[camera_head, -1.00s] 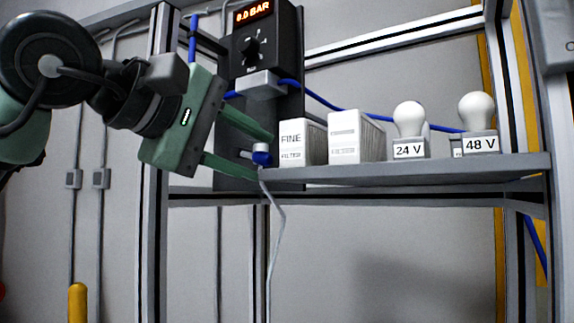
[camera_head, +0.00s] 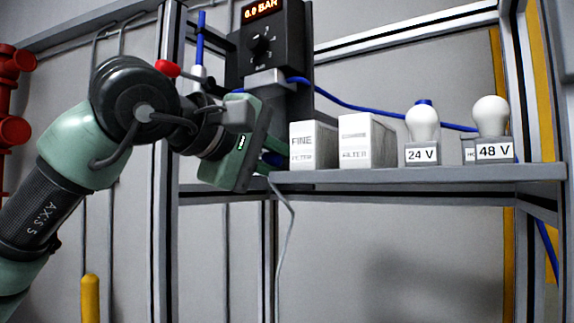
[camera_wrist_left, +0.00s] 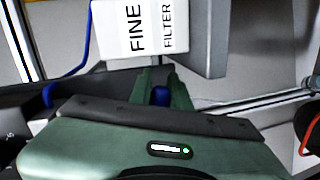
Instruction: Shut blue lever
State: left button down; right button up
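The blue lever (camera_wrist_left: 161,95) shows in the left wrist view between the two green fingers of my left gripper (camera_wrist_left: 162,88). The fingers stand close together with the blue part filling the gap, so the gripper looks shut on it. In the head view my left gripper (camera_head: 272,156) is at the left end of the shelf, beside the FINE filter box. Its body hides most of the lever there; only a little blue shows by the fingers. My right gripper is in neither view.
The FINE filter box (camera_head: 313,146) stands close right of the gripper on the grey shelf (camera_head: 460,174). A second box (camera_head: 367,142) and the 24 V (camera_head: 422,125) and 48 V (camera_head: 491,118) bulbs stand further right. A black pressure regulator (camera_head: 270,42) is above.

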pick_arm(q)
jog(key=shift+s+d+r+n+h, duration=0.1)
jog(key=shift+r+n+h, duration=0.1)
jog(key=shift+r+n, duration=0.35)
jog(key=shift+r+n+h, duration=0.2)
jog(key=shift+n, duration=0.55)
jog(key=c, duration=1.3)
grip_release()
jog(key=b+v, duration=0.2)
jog(key=v, duration=0.5)
jog(key=shift+s+a+r, duration=0.15)
jog(key=shift+s+a, duration=0.1)
